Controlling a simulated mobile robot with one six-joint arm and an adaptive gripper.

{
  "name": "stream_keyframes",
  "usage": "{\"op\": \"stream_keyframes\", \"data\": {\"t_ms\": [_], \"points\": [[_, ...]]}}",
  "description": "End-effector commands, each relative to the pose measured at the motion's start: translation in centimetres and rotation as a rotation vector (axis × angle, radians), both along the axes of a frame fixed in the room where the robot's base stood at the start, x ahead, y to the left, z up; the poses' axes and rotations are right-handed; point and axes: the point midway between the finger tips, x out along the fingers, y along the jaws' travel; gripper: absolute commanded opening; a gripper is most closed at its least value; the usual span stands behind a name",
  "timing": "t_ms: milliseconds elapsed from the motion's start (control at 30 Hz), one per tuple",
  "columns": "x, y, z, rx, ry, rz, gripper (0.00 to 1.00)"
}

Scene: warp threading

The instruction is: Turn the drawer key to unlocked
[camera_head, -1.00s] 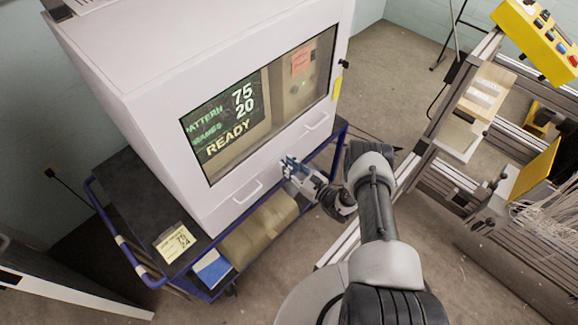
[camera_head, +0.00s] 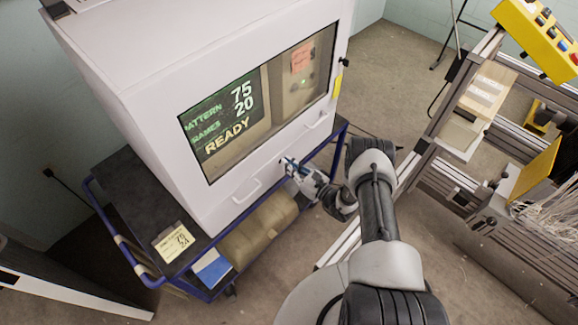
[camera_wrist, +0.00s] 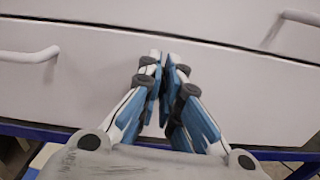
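The drawer key is not distinct in either view. My gripper (camera_head: 289,165) reaches the cabinet's front below the window, between the two drawer handles. In the wrist view my gripper (camera_wrist: 162,62) has its blue-padded fingers close together at the tips, with a narrow gap between the pads. The tips are at the drawer front (camera_wrist: 100,95), near the seam, and hide what is behind and between them. I cannot tell whether the key is held or how it is turned.
The white cabinet (camera_head: 135,100) with a screen reading READY (camera_head: 226,146) stands on a blue-framed cart (camera_head: 120,240). Drawer handles (camera_head: 246,192) stick out on both sides of my gripper. A metal frame (camera_head: 455,175) stands at the right, with bare floor between.

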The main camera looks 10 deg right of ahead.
Motion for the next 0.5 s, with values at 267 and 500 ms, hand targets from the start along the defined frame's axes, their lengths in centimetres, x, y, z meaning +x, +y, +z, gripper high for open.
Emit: {"op": "stream_keyframes", "data": {"t_ms": [267,500], "points": [[0.23,-0.18,-0.36,0.174,0.114,0.002,0.0],[0.35,-0.36,-0.44,0.364,0.24,0.002,0.0]]}}
